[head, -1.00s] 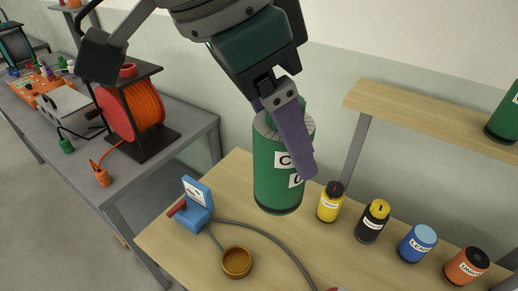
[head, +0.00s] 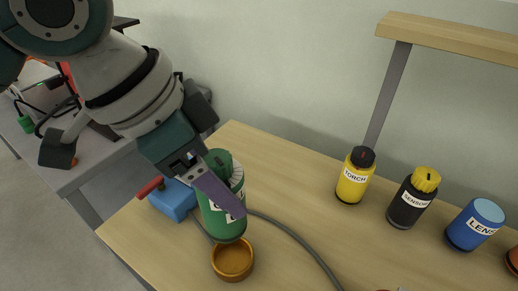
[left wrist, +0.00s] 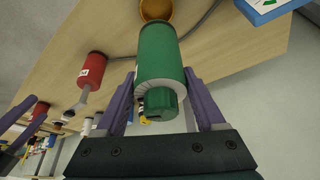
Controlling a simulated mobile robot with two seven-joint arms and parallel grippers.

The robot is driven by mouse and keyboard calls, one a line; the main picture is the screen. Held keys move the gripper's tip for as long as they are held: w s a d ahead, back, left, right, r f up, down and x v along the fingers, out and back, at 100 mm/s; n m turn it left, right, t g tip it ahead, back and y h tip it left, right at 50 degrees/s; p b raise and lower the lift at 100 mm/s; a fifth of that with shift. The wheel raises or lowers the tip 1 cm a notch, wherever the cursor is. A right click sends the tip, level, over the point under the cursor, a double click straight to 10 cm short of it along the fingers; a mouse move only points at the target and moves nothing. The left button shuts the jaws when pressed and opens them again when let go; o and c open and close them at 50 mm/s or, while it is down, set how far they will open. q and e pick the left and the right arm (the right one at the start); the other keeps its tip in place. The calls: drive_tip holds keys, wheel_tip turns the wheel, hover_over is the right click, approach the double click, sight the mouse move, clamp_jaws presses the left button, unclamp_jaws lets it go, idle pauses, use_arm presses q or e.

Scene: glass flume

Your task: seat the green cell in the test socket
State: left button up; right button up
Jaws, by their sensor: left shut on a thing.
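The green cell (head: 222,222) is a large green cylinder with a pale top band, a knob and white labels. My left gripper (head: 218,192) is shut on its knob end; the left wrist view shows the purple fingers (left wrist: 158,92) on either side of the cell (left wrist: 160,52). The cell is held slightly tilted. The test socket (head: 233,262) is a round orange-brown cup on the bench, also in the left wrist view (left wrist: 157,9). The cell's lower end overlaps the socket's back rim in the head view; the gap between them is hard to judge. Purple parts at the left wrist view's left edge (left wrist: 18,140) look like my right gripper.
A blue tester box (head: 174,199) with a red handle stands behind the socket, with a grey cable (head: 300,241) across the bench. Yellow torch (head: 355,178), black sensor (head: 411,200) and blue lens (head: 474,226) cylinders stand to the right. A red cylinder (left wrist: 92,66) shows in the left wrist view.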

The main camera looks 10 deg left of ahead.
sight(226, 219)
use_arm(q)
wheel_tip(226, 219, down, 8)
drive_tip(key=shift+b, duration=0.55)
drive_tip(key=shift+f+b, duration=0.35)
drive_tip(key=shift+f, duration=1.45)
drive_tip(key=shift+f, duration=0.2)
drive_tip(key=o, duration=1.5)
drive_tip(key=shift+r, duration=0.1)
